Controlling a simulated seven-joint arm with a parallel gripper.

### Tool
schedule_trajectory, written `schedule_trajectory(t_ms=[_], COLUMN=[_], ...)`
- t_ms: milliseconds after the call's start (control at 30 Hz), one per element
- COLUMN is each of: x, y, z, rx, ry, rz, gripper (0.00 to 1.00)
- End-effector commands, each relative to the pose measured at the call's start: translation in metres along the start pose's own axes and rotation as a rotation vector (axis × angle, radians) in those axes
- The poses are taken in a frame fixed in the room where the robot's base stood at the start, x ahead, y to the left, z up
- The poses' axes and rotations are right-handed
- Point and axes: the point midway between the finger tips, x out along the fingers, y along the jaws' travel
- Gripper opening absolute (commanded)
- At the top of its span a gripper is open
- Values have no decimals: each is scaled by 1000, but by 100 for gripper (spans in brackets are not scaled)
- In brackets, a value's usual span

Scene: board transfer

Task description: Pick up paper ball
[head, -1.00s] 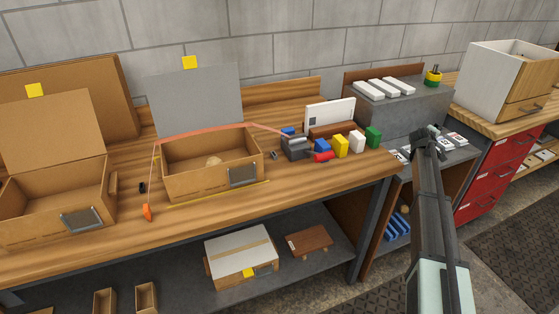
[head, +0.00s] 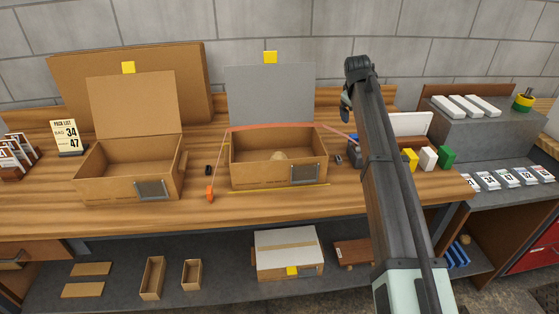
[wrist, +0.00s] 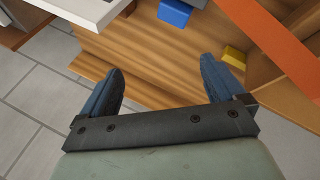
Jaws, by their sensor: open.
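The paper ball is not seen in the wrist view.
An orange-red strip (head: 270,126) runs along the middle box's back edge. Yellow (head: 409,158), white and green blocks stand right of my arm. Another open box (head: 125,170) stands left. An orange piece (head: 210,193) lies between the boxes. The front bench strip is mostly clear.

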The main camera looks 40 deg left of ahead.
Motion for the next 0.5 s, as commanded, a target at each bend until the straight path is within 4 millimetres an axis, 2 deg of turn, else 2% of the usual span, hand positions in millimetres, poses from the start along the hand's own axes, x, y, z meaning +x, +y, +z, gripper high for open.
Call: schedule_trajectory(t_ms=[33,100,200,333,400,500], x=[-11,-26,-49,-75,-85,-94], y=[-36,-83,-142,-200,-220,-237], z=[-15,-31,-48,-59,-62,-64], rx=[-29,-68,-130,-199,-227,-252], ry=[-1,-11,-24,-42,-50,-57], rz=[-68,-168,-296,-421,-467,-507], gripper=[96,96,96,96,96,96])
